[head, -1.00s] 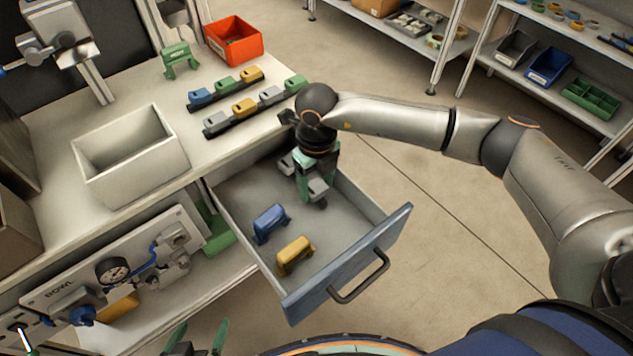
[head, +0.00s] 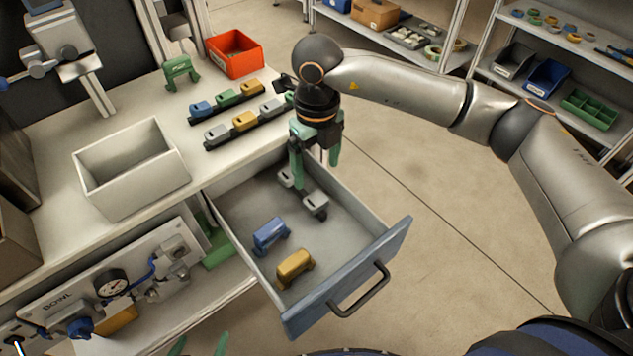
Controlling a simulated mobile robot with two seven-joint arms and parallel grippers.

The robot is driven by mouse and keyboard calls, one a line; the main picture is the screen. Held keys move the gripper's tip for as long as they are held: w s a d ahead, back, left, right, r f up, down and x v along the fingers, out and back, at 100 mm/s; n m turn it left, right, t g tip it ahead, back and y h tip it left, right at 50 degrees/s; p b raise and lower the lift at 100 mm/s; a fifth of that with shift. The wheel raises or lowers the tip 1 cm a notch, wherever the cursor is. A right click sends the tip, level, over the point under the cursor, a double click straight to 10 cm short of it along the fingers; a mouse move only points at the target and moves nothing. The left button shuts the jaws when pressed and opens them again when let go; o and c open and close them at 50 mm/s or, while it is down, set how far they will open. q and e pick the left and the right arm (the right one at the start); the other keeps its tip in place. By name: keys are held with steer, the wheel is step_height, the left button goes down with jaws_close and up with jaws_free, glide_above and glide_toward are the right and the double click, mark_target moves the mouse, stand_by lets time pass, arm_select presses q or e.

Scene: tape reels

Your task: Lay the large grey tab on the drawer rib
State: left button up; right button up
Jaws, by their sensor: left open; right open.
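The drawer (head: 345,262) is pulled out below the worktop. In it a dark rib (head: 322,215) is partly visible toward the right side. Grey tab parts (head: 313,200) sit at the rib, one part nearer the back; I cannot tell whether they are one large tab or two. My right gripper (head: 316,166) is open above them, pointing down, and its fingers hide some of the rib. My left gripper (head: 202,345) shows only its green fingertips at the bottom edge, open and empty.
A large blue tab (head: 269,235) and a large yellow tab (head: 295,268) stand on the drawer floor. On the worktop are two rails of small tabs, a green tab (head: 181,72), an orange bin (head: 236,55) and a white open box (head: 140,190).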

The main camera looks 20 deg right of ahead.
steer(key=shift+r, duration=1.25)
